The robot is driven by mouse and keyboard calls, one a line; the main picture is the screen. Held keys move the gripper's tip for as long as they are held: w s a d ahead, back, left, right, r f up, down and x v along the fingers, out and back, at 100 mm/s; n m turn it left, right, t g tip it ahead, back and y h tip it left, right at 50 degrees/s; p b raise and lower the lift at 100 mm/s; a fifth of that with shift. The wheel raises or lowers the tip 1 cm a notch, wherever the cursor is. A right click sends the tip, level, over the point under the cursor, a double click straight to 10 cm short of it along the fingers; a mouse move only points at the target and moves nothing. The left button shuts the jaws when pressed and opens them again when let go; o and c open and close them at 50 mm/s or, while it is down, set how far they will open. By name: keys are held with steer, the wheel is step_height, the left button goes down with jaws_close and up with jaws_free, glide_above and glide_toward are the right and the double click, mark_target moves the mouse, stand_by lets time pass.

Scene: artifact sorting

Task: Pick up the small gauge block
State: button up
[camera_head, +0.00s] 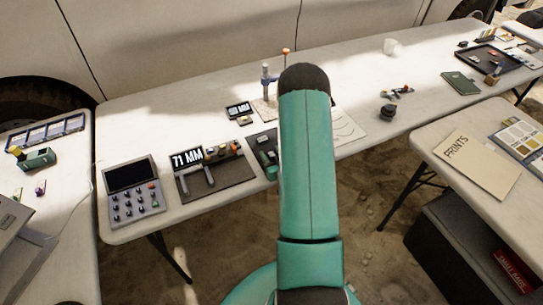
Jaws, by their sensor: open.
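I cannot single out the small gauge block for certain. A small tan block (244,120) lies on the white table just below a little dark display (238,109) with an MM reading. My gripper does not show.
A grey button panel (136,192) stands at the table's left end. A measuring stand (267,82) is just left of my arm. A "PRINTS" folder (478,165) lies on another table.

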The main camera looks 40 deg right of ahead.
jaws_close()
steer(key=shift+w+r, duration=0.1)
steer(key=shift+r, duration=0.05)
stand_by(0.4)
